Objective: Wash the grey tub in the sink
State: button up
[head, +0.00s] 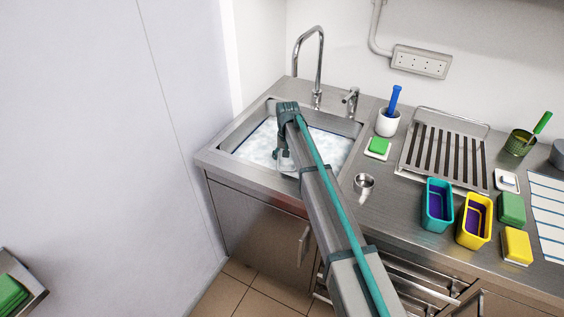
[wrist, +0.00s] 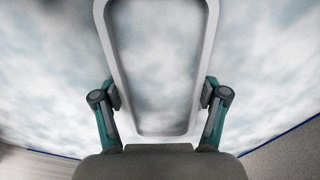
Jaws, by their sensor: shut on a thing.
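The sink (head: 217,149) at the left of the counter holds cloudy, foamy water (head: 259,143). My arm reaches over the sink's front edge, and my gripper (head: 284,155) is down in the basin. In the wrist view my gripper (wrist: 160,97) has one finger on each side of the grey tub (wrist: 104,40) and is shut on it. The tub's pale rim shows as a long rounded rectangle, its far end cut off by the frame. Its inside looks as cloudy as the water around it; I cannot tell how deep it sits. My arm hides most of the tub in the head view.
A tall faucet (head: 319,62) stands behind the sink. Right of it are a white cup with a blue brush (head: 388,122), a green sponge (head: 379,146), a small metal cup (head: 364,184), a drying rack (head: 446,148), and teal (head: 437,204) and yellow (head: 474,220) tubs.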

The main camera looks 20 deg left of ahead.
jog(key=shift+a, duration=0.15)
jog(key=shift+a, duration=1.85)
jog(key=shift+d, duration=0.1)
jog(key=shift+d+p, duration=0.45)
jog(key=shift+d, duration=1.4)
jog(key=shift+a, duration=1.95)
jog(key=shift+d+p, duration=0.4)
jog(key=shift+d, duration=1.55)
jog(key=shift+a, duration=1.95)
jog(key=shift+d+p, duration=0.35)
jog(key=shift+d, duration=1.65)
